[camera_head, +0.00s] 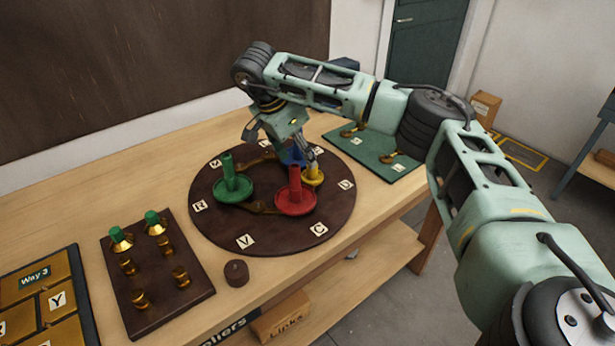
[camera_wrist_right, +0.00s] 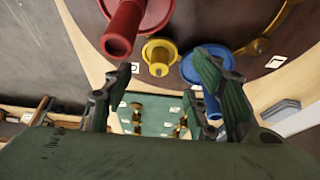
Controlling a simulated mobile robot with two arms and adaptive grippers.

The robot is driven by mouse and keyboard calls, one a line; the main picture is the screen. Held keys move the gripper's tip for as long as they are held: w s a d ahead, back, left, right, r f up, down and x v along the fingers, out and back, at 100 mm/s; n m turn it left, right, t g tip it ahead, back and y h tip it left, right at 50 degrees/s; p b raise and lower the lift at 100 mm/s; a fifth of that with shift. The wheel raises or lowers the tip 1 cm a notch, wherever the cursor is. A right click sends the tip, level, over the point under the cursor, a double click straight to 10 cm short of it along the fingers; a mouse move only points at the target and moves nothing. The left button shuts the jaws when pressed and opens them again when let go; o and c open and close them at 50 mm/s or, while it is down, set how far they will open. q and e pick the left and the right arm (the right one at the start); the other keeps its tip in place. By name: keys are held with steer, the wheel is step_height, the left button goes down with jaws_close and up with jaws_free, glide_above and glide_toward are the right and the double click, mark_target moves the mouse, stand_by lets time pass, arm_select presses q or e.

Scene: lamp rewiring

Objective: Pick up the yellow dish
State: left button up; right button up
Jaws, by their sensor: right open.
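The yellow dish (camera_head: 314,177) is small, with an upright stem, and sits on the round dark brown board (camera_head: 335,204) just right of the red dish (camera_head: 295,200). It also shows in the right wrist view (camera_wrist_right: 160,54), upper middle, beyond the fingertips. My right gripper (camera_head: 282,142) is open and empty above the far side of the board, close to the yellow and blue dishes. In the right wrist view its two green fingers (camera_wrist_right: 168,85) stand wide apart, and the yellow dish lines up with the gap between them. My left gripper is not in view.
The blue dish (camera_head: 293,158) stands close behind the yellow one, partly hidden by my gripper. A green dish (camera_head: 233,190) stands further left. A brown peg board (camera_head: 190,285) with brass pieces and a dark knob (camera_head: 236,273) are near the front. A green panel (camera_head: 372,156) lies behind right.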

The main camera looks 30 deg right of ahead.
mark_target(310, 172)
steer(key=x, duration=0.2)
steer(key=p+x, duration=0.1)
steer(key=x, duration=0.2)
steer(key=p+x, duration=0.1)
steer(key=x, duration=0.1)
steer(key=shift+s+f, duration=0.3)
steer(key=shift+s, duration=0.05)
steer(key=shift+c, duration=0.5)
steer(key=c, duration=1.2)
